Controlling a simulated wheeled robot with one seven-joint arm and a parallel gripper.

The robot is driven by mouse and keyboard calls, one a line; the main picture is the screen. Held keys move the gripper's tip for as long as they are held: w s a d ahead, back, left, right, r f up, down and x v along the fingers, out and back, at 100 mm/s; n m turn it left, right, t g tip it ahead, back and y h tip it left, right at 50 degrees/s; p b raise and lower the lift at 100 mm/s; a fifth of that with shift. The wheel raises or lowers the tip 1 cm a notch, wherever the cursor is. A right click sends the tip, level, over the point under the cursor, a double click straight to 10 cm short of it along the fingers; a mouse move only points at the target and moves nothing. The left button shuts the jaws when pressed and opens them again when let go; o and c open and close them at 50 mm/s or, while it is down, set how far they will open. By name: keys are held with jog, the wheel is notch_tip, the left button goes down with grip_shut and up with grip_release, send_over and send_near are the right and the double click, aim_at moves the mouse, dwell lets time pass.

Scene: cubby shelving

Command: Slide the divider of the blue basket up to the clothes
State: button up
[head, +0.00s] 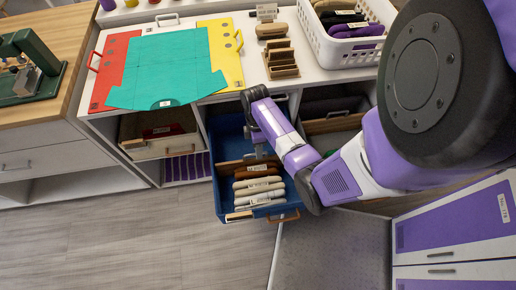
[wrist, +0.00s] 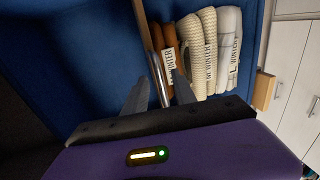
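The blue basket (head: 228,135) is pulled out of the shelving in the head view. Its brown divider (head: 229,168) crosses it; in the wrist view the divider (wrist: 146,28) runs down between my fingers. The folded clothes (head: 259,189), brown, cream and pale grey with tags, stand in the front part; the wrist view shows them (wrist: 208,50) right of the divider. The brown garment is close to the divider; I cannot tell whether they touch. My gripper (wrist: 163,76) is open, one finger on each side of the divider. Its fingertips (head: 261,154) are small in the head view.
The basket's back part is empty. A drawer (head: 160,146) and a purple-striped cubby (head: 187,167) lie left; another open compartment (head: 330,124) lies right. Above, the white top holds coloured folders (head: 165,65), a wooden rack (head: 281,62) and a white basket (head: 340,48).

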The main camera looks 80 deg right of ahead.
grip_shut()
dwell(1.5)
